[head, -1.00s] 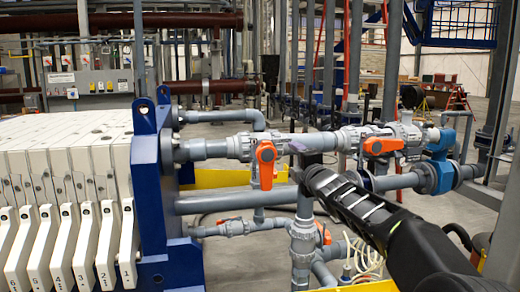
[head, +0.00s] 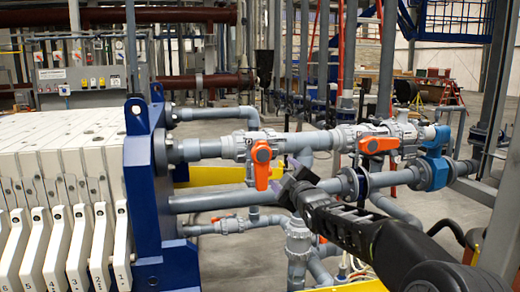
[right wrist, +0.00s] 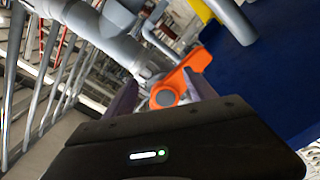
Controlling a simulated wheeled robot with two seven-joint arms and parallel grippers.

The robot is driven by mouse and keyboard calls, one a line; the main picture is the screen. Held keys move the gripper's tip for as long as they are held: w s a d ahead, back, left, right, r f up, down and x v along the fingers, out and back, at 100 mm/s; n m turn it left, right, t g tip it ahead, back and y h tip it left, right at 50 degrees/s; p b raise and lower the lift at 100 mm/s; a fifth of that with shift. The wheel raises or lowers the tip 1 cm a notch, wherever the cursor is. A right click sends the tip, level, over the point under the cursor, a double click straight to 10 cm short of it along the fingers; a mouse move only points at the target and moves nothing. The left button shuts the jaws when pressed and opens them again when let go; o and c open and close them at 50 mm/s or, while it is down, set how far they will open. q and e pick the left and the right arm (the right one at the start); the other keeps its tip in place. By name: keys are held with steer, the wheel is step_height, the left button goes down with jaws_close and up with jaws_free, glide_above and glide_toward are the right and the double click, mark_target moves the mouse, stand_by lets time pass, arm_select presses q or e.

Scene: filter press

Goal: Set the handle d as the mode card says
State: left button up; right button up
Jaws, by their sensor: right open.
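An orange lever handle (head: 261,165) hangs down from a grey valve on the upper pipe, near the blue press end plate. A second orange handle (head: 380,145) lies near level on the valve farther right. I cannot read which one is d, and I cannot make out the mode card. My right gripper (head: 288,180) is just right of the hanging handle and apart from it in the head view. In the right wrist view its two open fingers (right wrist: 162,98) point at an orange handle (right wrist: 180,80), seen between and beyond their tips. My left gripper is not in view.
Lower valves carry smaller orange handles (head: 225,218). The blue end plate (head: 148,200) and white filter plates (head: 65,150) stand at left. A grey pipe (head: 225,200) runs below the hanging handle. A control panel (head: 83,80) stands behind.

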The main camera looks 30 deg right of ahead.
mark_target(263, 174)
steer(key=a+m+p, duration=0.1)
steer(key=m+p, duration=0.1)
steer(key=m, duration=0.1)
steer(key=w+a+f+m+p, duration=0.1)
steer(key=m, duration=0.3)
steer(key=w+a+f+m+p, duration=0.1)
steer(key=a+m+p, duration=0.1)
steer(key=m, duration=0.1)
steer(key=shift+w+f+p, duration=0.15)
steer(key=shift+p, duration=0.15)
steer(key=x, duration=0.6)
steer(key=shift+w+d, duration=0.2)
steer(key=shift+w, duration=0.05)
jaws_close()
